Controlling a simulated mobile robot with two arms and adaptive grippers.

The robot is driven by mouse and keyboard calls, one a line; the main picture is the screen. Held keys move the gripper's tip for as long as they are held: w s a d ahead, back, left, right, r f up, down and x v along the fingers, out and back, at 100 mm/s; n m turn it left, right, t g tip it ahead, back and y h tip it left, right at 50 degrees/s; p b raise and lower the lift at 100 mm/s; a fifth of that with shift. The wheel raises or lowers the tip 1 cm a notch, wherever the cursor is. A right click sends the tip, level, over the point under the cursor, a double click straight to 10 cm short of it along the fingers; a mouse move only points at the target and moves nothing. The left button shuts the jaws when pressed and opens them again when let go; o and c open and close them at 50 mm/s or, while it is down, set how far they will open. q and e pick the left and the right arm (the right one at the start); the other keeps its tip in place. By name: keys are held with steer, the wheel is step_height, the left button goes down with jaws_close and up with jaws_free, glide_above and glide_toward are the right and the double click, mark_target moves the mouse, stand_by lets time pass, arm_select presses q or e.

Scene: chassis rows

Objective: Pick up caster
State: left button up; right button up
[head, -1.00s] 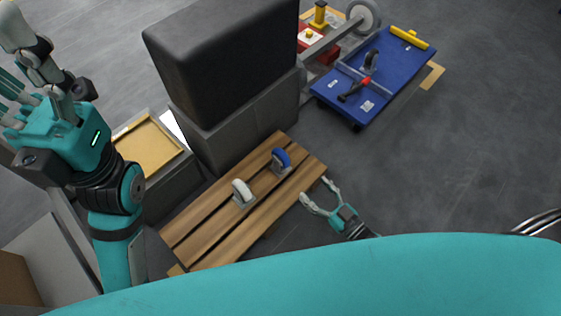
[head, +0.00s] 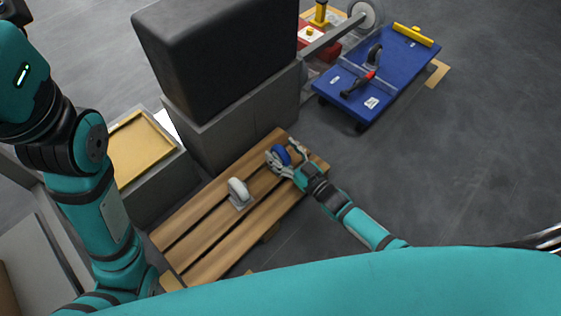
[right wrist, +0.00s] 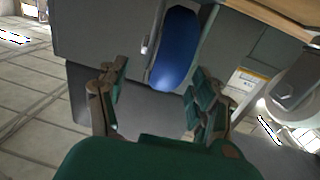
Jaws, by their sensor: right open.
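A blue-wheeled caster (head: 281,155) stands at the right end of the slatted wooden pallet (head: 205,228). A caster with a pale wheel (head: 238,189) stands on the same pallet, to its left. My right gripper (head: 286,154) is at the blue caster, with its fingers apart on either side of it. In the right wrist view, the blue wheel (right wrist: 175,52) shows between and just beyond the open fingers (right wrist: 158,80); I cannot tell if they touch it. The pale caster (right wrist: 292,92) is at the right there. My left arm stands at the left; its gripper is cut off.
A black block (head: 220,50) on a grey base (head: 235,125) stands behind the pallet. A yellow tray (head: 140,150) is at the left. A blue wheeled platform (head: 385,85) carries a caster and a red-and-black tool. The floor at the right is clear.

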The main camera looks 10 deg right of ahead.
steer(key=shift+w+a, duration=0.25)
steer(key=shift+w, duration=0.2)
jaws_close()
steer(key=shift+r, duration=0.1)
